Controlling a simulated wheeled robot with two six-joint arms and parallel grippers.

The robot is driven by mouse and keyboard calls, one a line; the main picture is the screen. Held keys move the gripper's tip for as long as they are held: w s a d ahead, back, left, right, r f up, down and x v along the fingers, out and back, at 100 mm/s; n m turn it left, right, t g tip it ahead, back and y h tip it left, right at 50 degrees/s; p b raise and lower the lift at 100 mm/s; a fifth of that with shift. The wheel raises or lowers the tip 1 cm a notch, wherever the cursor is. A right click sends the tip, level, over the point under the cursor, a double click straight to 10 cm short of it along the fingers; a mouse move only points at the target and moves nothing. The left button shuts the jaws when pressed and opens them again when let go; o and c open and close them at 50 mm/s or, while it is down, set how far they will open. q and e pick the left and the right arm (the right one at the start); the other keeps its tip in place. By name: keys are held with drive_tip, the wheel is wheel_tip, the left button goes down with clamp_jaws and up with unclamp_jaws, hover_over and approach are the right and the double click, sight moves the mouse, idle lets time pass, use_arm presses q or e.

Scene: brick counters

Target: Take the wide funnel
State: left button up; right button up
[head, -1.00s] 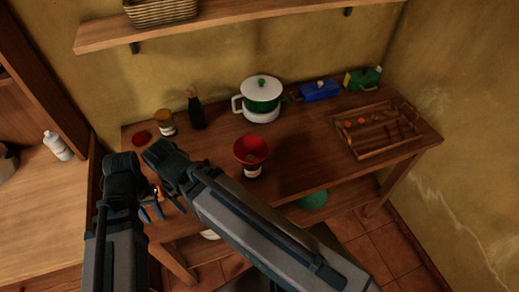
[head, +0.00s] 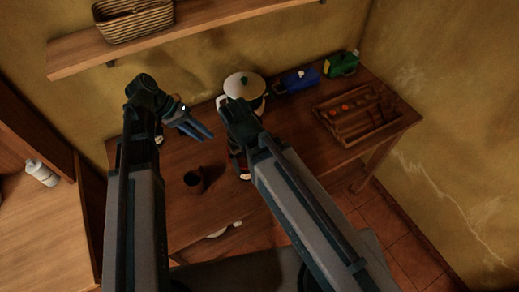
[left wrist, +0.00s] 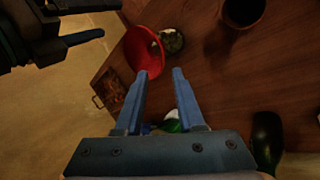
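The wide red funnel (left wrist: 143,52) shows in the left wrist view, seemingly seated on a jar (left wrist: 172,41). In the head view my right arm hides almost all of it. My right gripper (left wrist: 111,19) has its fingers apart, with the funnel's rim just beyond their tips; nothing is between them. My left gripper (head: 206,137) is over the table, left of the white pot (head: 243,85). The left wrist view shows its fingers (left wrist: 160,72) spread and empty, above the table.
A brown cup (head: 193,180) stands in front of the left gripper. A dark bottle (left wrist: 267,140) shows in the left wrist view. A blue box (head: 300,79), a green container (head: 341,65) and a wooden tray (head: 326,108) are to the right. A shelf (head: 75,58) runs above.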

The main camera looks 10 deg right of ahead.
use_arm(q)
drive_tip(key=b, duration=0.7)
approach(245, 157)
wheel_tip(245, 157, up, 2)
drive_tip(key=s+a, duration=0.2)
drive_tip(key=shift+s+r, duration=0.1)
drive_tip(key=shift+s, duration=0.05)
drive_tip(key=b+x, duration=0.4)
drive_tip(key=x, duration=0.1)
drive_tip(key=shift+w+f, duration=0.25)
drive_tip(key=shift+r, duration=0.1)
clamp_jaws()
idle(0.6)
